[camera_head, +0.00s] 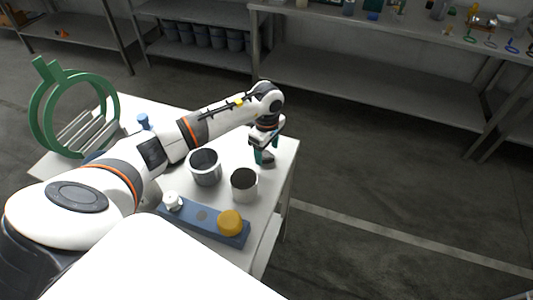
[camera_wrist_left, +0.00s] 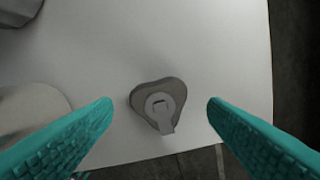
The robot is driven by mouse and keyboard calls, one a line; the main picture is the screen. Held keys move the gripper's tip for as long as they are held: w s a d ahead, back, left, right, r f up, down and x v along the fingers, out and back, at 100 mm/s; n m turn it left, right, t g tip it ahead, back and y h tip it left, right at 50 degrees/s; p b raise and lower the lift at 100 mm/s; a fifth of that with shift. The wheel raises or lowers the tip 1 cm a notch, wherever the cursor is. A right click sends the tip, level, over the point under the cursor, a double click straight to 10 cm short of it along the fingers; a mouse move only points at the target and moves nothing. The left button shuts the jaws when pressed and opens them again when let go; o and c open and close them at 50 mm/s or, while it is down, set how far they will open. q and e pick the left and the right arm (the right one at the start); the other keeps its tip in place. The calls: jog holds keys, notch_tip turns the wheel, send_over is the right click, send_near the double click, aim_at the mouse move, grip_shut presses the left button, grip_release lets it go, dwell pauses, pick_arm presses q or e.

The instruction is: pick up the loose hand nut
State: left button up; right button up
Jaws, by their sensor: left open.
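The loose hand nut (camera_wrist_left: 146,92) is a grey three-lobed knob with a lighter round hub and a short stub in its middle. It lies on the white table, near the edge, and shows small and dark in the head view (camera_head: 267,159). My left gripper (camera_head: 267,150) points down over it with teal fingers spread. In the left wrist view the nut sits between the two fingertips, with a gap on each side. The gripper is open and empty. I cannot tell how far above the nut the fingertips are. My right gripper is not in view.
A metal pot (camera_head: 205,168) and a pale cup with dark contents (camera_head: 244,186) stand close by. A blue base (camera_head: 199,220) carries an orange knob (camera_head: 230,222) and a white knob (camera_head: 173,201). A green ring stand (camera_head: 43,120) is at left. The table ends just right of the nut.

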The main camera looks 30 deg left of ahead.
pick_arm(q)
jog(key=shift+f, duration=1.2)
jog(key=c, duration=1.1)
